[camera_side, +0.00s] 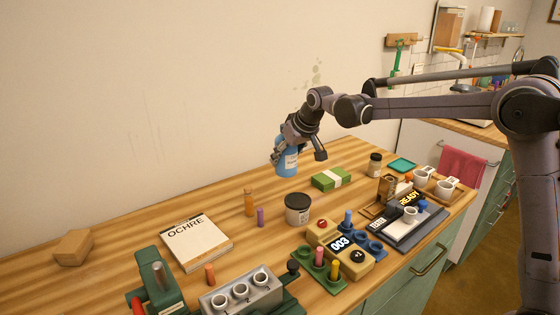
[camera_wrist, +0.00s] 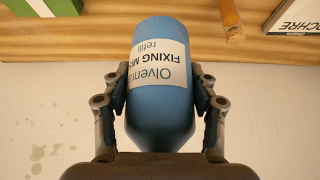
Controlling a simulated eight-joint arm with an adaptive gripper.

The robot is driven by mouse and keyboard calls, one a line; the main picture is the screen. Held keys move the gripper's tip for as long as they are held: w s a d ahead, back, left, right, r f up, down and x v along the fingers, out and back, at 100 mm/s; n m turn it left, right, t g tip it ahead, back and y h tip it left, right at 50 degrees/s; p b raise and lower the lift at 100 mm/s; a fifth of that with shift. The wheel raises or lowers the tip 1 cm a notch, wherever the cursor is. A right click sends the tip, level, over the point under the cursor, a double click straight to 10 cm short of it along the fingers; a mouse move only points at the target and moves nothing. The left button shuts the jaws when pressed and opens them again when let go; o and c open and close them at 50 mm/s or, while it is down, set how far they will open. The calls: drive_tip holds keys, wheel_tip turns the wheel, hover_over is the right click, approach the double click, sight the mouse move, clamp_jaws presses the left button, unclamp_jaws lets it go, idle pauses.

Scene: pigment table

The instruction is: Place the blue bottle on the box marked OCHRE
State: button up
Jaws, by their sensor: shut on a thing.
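The blue bottle (camera_side: 286,165) with a white label is held by my gripper (camera_side: 298,153) above the back part of the table. In the wrist view the bottle (camera_wrist: 160,105) fills the middle, with its label upside down. My gripper (camera_wrist: 160,108) has a finger on each side of it and is shut on it. The box marked OCHRE (camera_side: 196,242) is a flat white box lying at the left of the table, apart from the bottle. Its corner shows at the top right of the wrist view (camera_wrist: 295,14).
A green bundle (camera_side: 331,179) lies right of the bottle. A numbered holder (camera_side: 240,293) and green device (camera_side: 160,285) stand in front of the box.

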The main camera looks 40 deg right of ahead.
drive_tip(key=a+r+n+y, duration=0.1)
drive_tip(key=a+n+y, duration=0.25)
drive_tip(key=a, duration=1.45)
hover_over(195, 237)
drive_tip(key=shift+n+h, duration=0.45)
wheel_tip(195, 237, down, 7)
drive_tip(key=shift+r, duration=0.1)
drive_tip(key=shift+f, duration=1.9)
drive_tip(key=shift+f, duration=0.1)
drive_tip(key=o, duration=1.4)
drive_tip(key=shift+o, duration=0.2)
